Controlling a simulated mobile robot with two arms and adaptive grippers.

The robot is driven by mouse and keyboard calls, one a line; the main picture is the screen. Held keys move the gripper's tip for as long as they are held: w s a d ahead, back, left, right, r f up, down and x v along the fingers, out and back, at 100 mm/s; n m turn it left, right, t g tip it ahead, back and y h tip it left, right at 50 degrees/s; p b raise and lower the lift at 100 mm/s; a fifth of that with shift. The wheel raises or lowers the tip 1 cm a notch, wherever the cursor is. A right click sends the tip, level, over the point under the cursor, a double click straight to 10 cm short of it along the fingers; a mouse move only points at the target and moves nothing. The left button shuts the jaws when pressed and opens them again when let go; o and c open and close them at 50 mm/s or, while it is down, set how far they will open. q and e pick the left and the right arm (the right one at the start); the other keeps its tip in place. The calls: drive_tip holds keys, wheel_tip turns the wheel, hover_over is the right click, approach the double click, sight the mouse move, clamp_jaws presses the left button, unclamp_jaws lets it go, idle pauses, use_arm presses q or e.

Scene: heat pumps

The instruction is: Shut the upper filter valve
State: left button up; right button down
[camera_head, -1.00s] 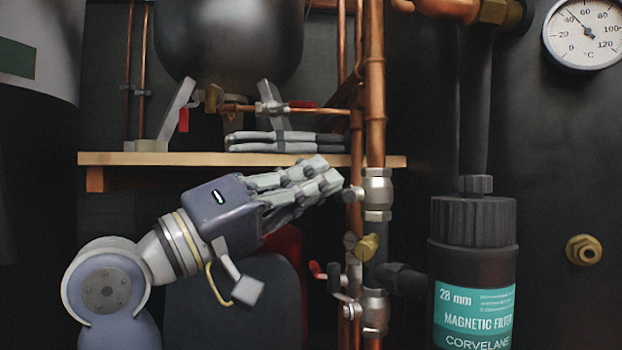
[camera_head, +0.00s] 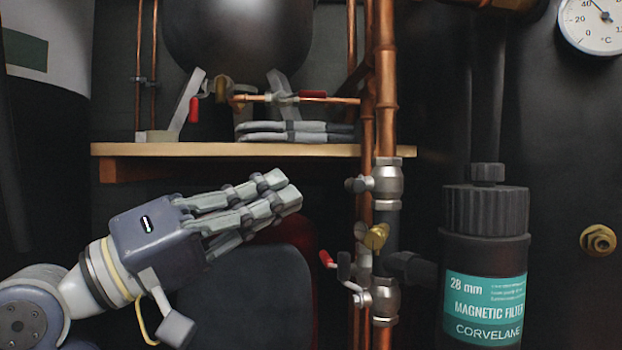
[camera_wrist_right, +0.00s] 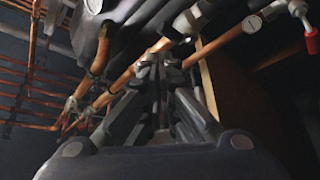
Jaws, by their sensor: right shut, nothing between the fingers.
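The upper filter valve (camera_head: 388,186) is a silvery body on the vertical copper pipe, left of the black magnetic filter (camera_head: 486,225). A short stub with a dark end (camera_head: 356,184) sticks out on its left; I cannot tell how its handle is turned. The lower valve (camera_head: 385,302) sits below, with a red-tipped lever (camera_head: 327,259) at its upper left. My right gripper (camera_head: 285,192) is shut and empty, its fingertips pointing right, left of the upper valve and apart from it. Its dark fingers also show in the wrist view (camera_wrist_right: 162,68). My left gripper is not in view.
A wooden shelf (camera_head: 250,150) runs behind and above my right gripper, holding folded grey cloths (camera_head: 292,137) under a dark tank (camera_head: 240,40). A brass fitting (camera_head: 376,236) sits between the valves. A dial gauge (camera_head: 595,22) is at the upper right.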

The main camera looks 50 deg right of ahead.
drive_tip(key=shift+v, duration=2.15)
drive_tip(key=shift+w+r, duration=0.1)
drive_tip(key=shift+r, duration=0.05)
